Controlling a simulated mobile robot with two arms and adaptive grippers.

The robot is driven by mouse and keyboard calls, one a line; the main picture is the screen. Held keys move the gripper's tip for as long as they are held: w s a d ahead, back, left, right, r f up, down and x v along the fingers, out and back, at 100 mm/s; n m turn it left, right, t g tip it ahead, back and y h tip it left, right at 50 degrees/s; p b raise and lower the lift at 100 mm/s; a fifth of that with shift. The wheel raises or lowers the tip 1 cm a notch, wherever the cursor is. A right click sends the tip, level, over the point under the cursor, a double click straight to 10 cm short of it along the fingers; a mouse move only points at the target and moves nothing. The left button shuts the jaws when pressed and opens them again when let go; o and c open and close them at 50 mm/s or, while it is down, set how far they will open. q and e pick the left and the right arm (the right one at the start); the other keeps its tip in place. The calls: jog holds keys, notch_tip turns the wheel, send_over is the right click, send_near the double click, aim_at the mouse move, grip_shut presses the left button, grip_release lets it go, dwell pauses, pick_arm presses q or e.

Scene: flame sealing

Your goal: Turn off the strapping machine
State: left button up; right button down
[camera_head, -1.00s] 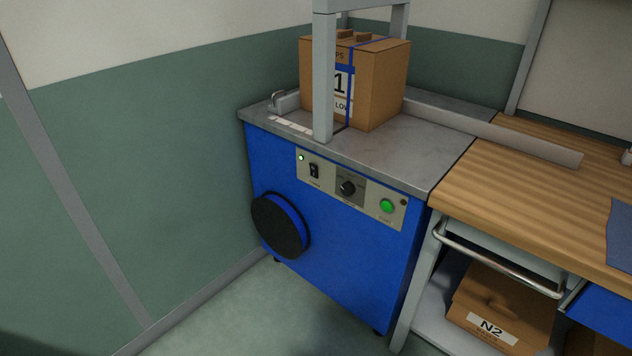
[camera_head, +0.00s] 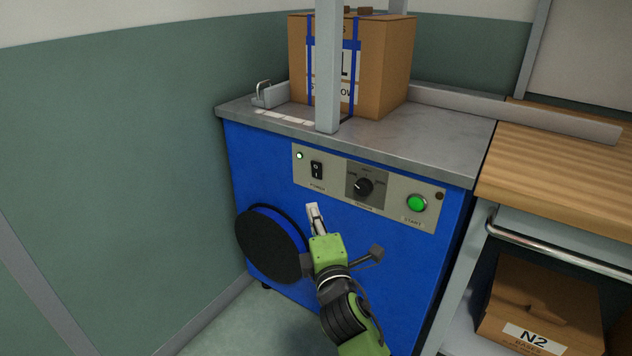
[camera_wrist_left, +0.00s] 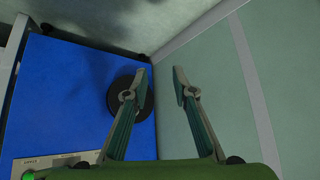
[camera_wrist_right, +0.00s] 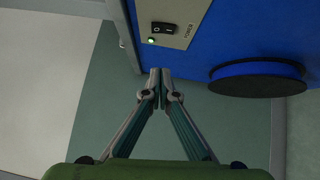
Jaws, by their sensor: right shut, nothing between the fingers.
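The strapping machine (camera_head: 400,262) is a blue cabinet with a grey top. Its front panel carries a black power rocker switch (camera_head: 316,170), a small lit lamp (camera_head: 299,156), a black dial (camera_head: 364,187) and a green start button (camera_head: 416,204). In the right wrist view, the switch (camera_wrist_right: 163,28) is ahead of the fingers and the lamp (camera_wrist_right: 151,40) glows green. My right gripper (camera_head: 312,206) is shut and empty, just below the switch and apart from it. My left gripper (camera_wrist_left: 162,72) is open and empty, seen only in the left wrist view.
A strapped cardboard box (camera_head: 385,70) stands on the machine behind a grey post (camera_head: 328,65). A black reel (camera_head: 268,245) sits on the machine's front, left of my right gripper. A wooden bench (camera_head: 560,185) adjoins at right, with a box (camera_head: 535,310) below.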

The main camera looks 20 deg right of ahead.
aim_at(312, 165)
pick_arm(q)
jog(key=shift+r, duration=0.25)
pick_arm(e)
jog(key=shift+r, duration=0.4)
